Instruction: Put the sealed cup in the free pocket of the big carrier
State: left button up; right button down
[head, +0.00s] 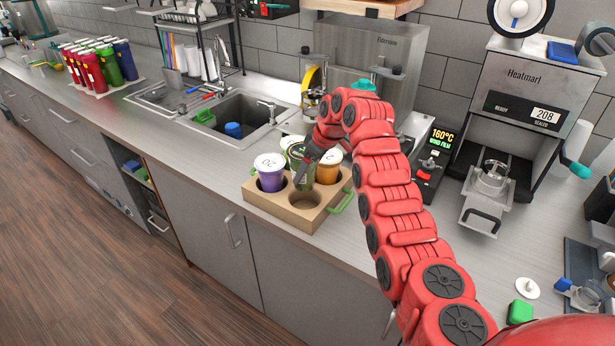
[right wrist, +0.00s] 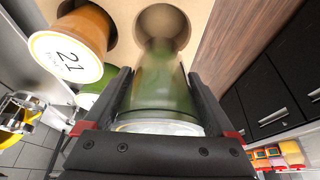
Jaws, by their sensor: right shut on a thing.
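The big carrier (head: 268,211) is a tan box with green handles on the counter. It holds a purple cup (head: 270,180) at the left, an orange cup (head: 326,173) at the right and a green cup at the back, partly hidden. Its front pocket (head: 305,199) is empty. My right gripper (right wrist: 165,110) is shut on a translucent green sealed cup (right wrist: 160,85). The cup's bottom points at the empty pocket (right wrist: 163,22), just short of it or at its mouth; I cannot tell which. My arm partly hides the cup in the head view. My left gripper is out of view.
The orange cup (right wrist: 78,40) stands close beside the held cup in the right wrist view. The sink (head: 240,120) lies behind the carrier, and the sealer machine (head: 520,100) stands at the right. Counter left of the carrier is clear.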

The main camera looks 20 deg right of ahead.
aim_at(308, 181)
jog(key=shift+f+p, duration=0.2)
jog(key=shift+p, duration=0.15)
notch_tip(308, 181, down, 3)
jog(key=shift+p, duration=1)
jog(key=shift+f, duration=0.15)
jog(key=shift+f+b, duration=0.55)
jog(key=shift+b, duration=0.35)
grip_release()
jog(key=shift+r, duration=0.1)
